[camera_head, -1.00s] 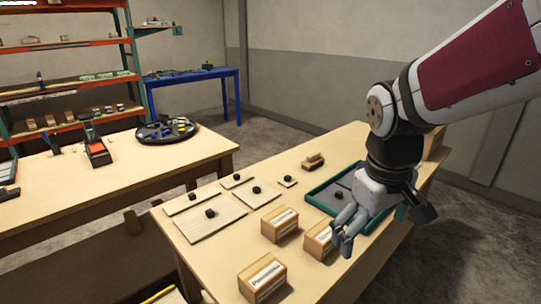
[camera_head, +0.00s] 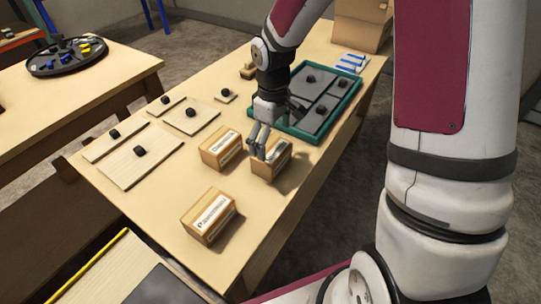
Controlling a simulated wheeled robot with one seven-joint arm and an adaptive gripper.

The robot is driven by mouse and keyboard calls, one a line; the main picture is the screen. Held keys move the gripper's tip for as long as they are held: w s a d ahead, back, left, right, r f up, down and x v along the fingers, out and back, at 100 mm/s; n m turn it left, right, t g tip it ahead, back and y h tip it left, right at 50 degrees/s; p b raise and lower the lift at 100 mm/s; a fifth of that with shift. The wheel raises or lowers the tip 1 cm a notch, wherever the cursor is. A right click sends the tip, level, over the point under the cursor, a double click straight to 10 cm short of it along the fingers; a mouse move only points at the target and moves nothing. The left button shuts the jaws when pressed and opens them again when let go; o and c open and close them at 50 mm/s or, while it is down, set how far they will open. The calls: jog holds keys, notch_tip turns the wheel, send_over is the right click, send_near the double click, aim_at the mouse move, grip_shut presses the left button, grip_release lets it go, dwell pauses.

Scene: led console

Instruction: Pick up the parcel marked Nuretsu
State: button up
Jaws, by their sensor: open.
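Three light-brown parcels with white labels stand on the wooden table. One is at the back left (camera_head: 216,158), one at the right (camera_head: 275,172) and one at the front (camera_head: 192,218). The front label seems to begin with P. The other labels are too small or covered to read, so I cannot tell which parcel is marked Nuretsu. My gripper (camera_head: 260,142) points down at the right parcel, with its fingers in front of that parcel's top and label. It is open, and I cannot tell whether the fingers touch the parcel.
A teal-rimmed tray (camera_head: 318,138) with dark knobbed panels lies right behind my gripper. Pale boards with black knobs, one of them large (camera_head: 135,160), lie at the left. A cardboard box (camera_head: 358,25) stands at the back. The table (camera_head: 262,225) is bare right of the front parcel.

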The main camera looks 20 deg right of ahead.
aim_at(272, 158)
jog(key=shift+f+b, duration=0.3)
jog(key=shift+f, duration=3.5)
jog(key=c, duration=1.1)
